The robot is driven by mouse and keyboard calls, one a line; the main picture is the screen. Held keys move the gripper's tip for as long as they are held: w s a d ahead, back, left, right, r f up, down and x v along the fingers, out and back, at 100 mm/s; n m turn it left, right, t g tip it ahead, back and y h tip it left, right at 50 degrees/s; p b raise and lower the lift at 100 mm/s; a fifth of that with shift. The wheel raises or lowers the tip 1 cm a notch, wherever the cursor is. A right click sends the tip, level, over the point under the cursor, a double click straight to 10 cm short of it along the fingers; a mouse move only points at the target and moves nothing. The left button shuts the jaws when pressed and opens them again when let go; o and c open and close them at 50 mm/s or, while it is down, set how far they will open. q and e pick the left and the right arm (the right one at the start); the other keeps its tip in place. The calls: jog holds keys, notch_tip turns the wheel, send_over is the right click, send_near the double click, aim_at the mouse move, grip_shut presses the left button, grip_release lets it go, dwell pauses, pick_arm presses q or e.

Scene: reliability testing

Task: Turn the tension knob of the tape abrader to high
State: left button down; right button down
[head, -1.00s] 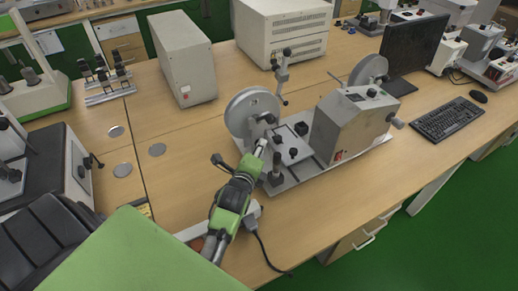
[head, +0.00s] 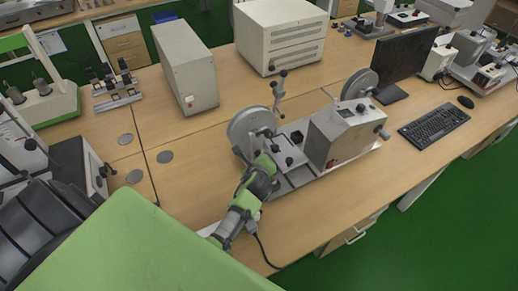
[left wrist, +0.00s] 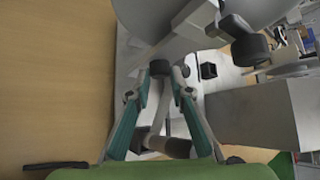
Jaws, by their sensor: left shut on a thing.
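The tape abrader (head: 345,135) is a grey box and base on the wooden bench, with a reel (head: 247,130) at its left end. My left gripper (head: 270,160) is at the abrader's left front end, below that reel. In the left wrist view its two teal-sided fingers (left wrist: 168,72) are drawn together at the tips around a small dark knob (left wrist: 160,67) of the abrader. The grip itself is partly hidden, and no label or dial mark can be read. Another dark round knob (left wrist: 250,49) stands just beyond, to the right. My right gripper is not in view.
A black keyboard (head: 434,127) and monitor (head: 407,62) stand at the right. Two pale boxes (head: 185,65) (head: 280,35) stand behind the abrader. A cable (head: 262,248) hangs at the bench's front. The bench left of the abrader is mostly clear.

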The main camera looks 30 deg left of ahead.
pick_arm(q)
jog(key=shift+w+d+r+m+g+y+p, duration=0.1)
jog(key=shift+w+m+g+y+p, duration=0.2)
jog(key=shift+m+g+y, duration=0.65)
jog(key=shift+w+d+f+m+g+y+p, duration=0.15)
jog(key=shift+m+g+y+p, duration=0.3)
jog(key=shift+g, duration=1)
jog(key=shift+w+d+r+m+g+y+p, duration=0.15)
jog(key=shift+w+m+g+y+p, duration=0.2)
jog(key=shift+m+g+y, duration=0.6)
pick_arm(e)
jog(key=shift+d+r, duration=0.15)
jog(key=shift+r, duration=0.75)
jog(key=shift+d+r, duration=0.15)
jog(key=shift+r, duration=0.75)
pick_arm(q)
jog(key=shift+s+a+g+h, duration=0.1)
jog(key=shift+g+h, duration=0.15)
jog(key=shift+g, duration=0.2)
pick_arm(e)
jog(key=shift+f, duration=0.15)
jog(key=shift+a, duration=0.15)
pick_arm(q)
jog(key=c, duration=1.8)
grip_release()
jog(key=shift+c, duration=0.2)
